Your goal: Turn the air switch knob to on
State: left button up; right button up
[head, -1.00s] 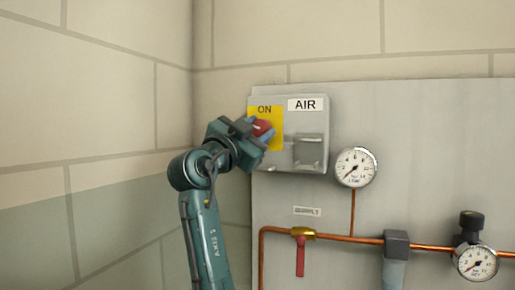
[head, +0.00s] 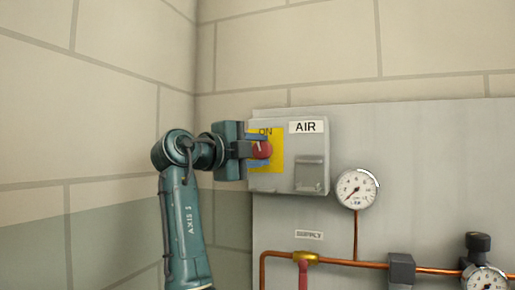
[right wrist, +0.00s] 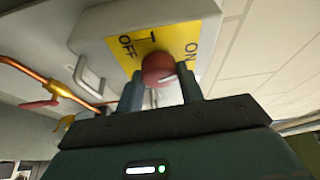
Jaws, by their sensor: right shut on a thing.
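The air switch is a grey box (head: 313,152) on the wall panel with an "AIR" label and a yellow plate (head: 277,146). Its red round knob (head: 264,150) sits on the plate. My right gripper (head: 257,151) reaches it from the left and is shut on the knob. In the right wrist view the red knob (right wrist: 157,67) is between the two fingers (right wrist: 160,88). "OFF" and "ON" are printed on the yellow plate (right wrist: 175,38) there. The fingers partly hide the knob, and I cannot tell clearly which word it points to. My left gripper is not in view.
A pressure gauge (head: 357,189) is below right of the box. Copper pipe (head: 345,263) with a red-handled valve (head: 304,270) runs low on the panel. A block wall is close on the left.

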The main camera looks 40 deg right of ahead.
jog(key=shift+r+m+y+p, duration=0.1)
jog(key=shift+m+y+p, duration=0.3)
jog(key=shift+m, duration=1)
jog(key=o, duration=0.8)
jog(key=shift+o, duration=1)
jog(key=s+a+r+b, duration=0.1)
jog(key=a, duration=1.2)
jog(key=shift+s, duration=0.15)
